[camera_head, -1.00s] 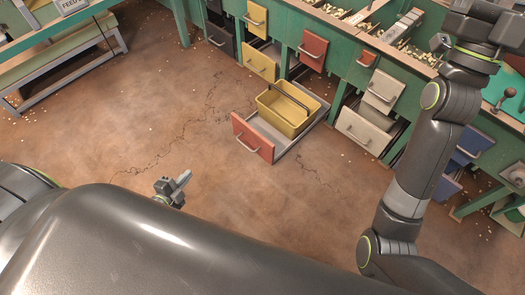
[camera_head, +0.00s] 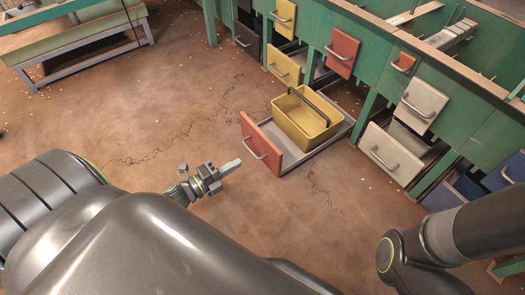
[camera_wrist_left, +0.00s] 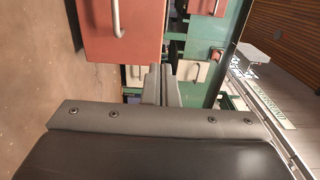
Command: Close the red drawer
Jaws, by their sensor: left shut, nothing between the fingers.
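The red drawer (camera_head: 262,146) is pulled out low from the green bench, its red front facing my left side. A yellow bin (camera_head: 306,118) with a dark handle sits inside it. My left gripper (camera_head: 231,167) is shut and empty, just left of and apart from the red front in the head view. In the left wrist view, the shut fingers (camera_wrist_left: 159,84) point forward, and a red front with a metal handle (camera_wrist_left: 118,28) shows at upper left, beyond the fingers. My right gripper is out of view; only part of my right arm shows.
The green bench (camera_head: 370,105) holds other fronts: a closed-looking upper red one (camera_head: 342,53), yellow ones (camera_head: 284,66) and cream ones (camera_head: 391,153). A low grey-framed table (camera_head: 83,65) stands at upper left. The cracked brown floor (camera_head: 150,115) left of the drawer is clear.

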